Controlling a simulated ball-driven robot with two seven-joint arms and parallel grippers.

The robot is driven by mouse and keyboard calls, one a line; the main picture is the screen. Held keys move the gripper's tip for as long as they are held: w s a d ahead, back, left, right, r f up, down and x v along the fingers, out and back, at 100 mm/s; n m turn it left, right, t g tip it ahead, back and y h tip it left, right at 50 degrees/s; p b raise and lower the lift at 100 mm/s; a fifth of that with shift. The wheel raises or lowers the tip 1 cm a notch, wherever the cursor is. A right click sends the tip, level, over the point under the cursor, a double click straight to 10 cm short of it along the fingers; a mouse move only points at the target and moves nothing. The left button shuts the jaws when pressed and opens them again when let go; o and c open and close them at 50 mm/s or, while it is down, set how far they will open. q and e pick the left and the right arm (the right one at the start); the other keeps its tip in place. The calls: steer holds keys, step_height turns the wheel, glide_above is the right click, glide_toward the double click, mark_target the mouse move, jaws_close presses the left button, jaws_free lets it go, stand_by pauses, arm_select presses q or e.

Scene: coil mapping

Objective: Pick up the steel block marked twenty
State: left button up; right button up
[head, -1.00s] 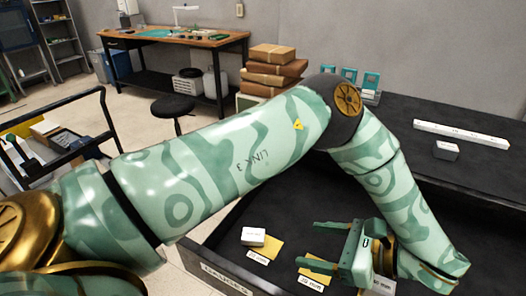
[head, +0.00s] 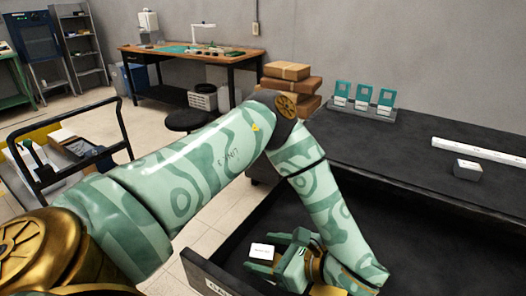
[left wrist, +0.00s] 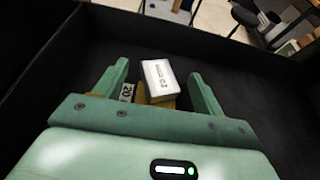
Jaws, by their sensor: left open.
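A small pale block (head: 262,251) lies in the dark open drawer, and its top lettering is too small to read. In the left wrist view the block (left wrist: 160,78) lies ahead, between the lines of my two fingers, on a yellow patch (left wrist: 158,101). A label reading 20 (left wrist: 126,92) lies beside it, partly behind the left finger. My left gripper (head: 283,252) is open and empty, close to the block; it shows in the left wrist view (left wrist: 157,80). I cannot tell whether the fingertips flank the block. My right gripper is not in view.
The drawer wall (left wrist: 35,45) rises close by at the left of the wrist view. On the dark bench stand a grey block (head: 467,169), a long white bar (head: 480,152) and three teal frames (head: 363,97). Parcels (head: 290,85) are stacked behind my arm.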

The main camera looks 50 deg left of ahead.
arm_select(q)
steer(key=c, duration=1.4)
steer(key=shift+r, duration=0.15)
